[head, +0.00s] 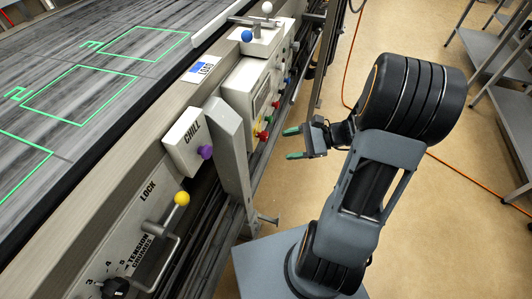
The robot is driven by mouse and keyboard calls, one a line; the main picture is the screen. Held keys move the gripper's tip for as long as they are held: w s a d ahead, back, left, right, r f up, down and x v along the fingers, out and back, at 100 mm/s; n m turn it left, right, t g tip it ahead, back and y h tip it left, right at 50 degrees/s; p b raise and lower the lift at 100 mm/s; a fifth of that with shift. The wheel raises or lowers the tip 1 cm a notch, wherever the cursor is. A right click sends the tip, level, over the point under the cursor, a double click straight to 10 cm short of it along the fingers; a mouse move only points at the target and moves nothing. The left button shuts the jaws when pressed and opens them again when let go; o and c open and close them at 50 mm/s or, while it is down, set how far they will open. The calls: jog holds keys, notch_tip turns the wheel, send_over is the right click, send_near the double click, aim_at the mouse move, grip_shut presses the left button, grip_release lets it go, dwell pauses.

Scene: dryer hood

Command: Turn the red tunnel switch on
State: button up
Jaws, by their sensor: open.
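My gripper (293,143) is open and empty, its two green-tipped fingers pointing left toward the machine's side. A control panel (238,88) on the machine carries several coloured knobs facing the aisle. A red knob (263,135) sits near the panel's lower front end, to the left of my gripper and apart from it. Another red knob (276,104) sits farther back along the same panel. No tunnel label is readable, so I cannot tell which red knob is the tunnel switch, nor its on or off position.
A grey post (229,150) stands between the panel and the CHILL box (186,142) with its purple knob (205,152). A yellow-knobbed lever (182,198) sticks out nearer. Grey shelves (500,75) stand at right. An orange cable (465,172) crosses the open floor.

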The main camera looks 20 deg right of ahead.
aim_at(267, 137)
jog(key=w+d+f+m+t+b, duration=0.3)
jog(key=d+f+m+t+b, duration=0.15)
jog(key=d+f+t, duration=0.2)
jog(key=shift+m+y, duration=0.4)
jog(key=shift+m, duration=0.25)
jog(key=b+x, duration=0.1)
jog(key=x, duration=1.2)
jog(key=shift+a+f, duration=0.15)
jog(key=shift+a, duration=0.1)
jog(key=c, duration=0.9)
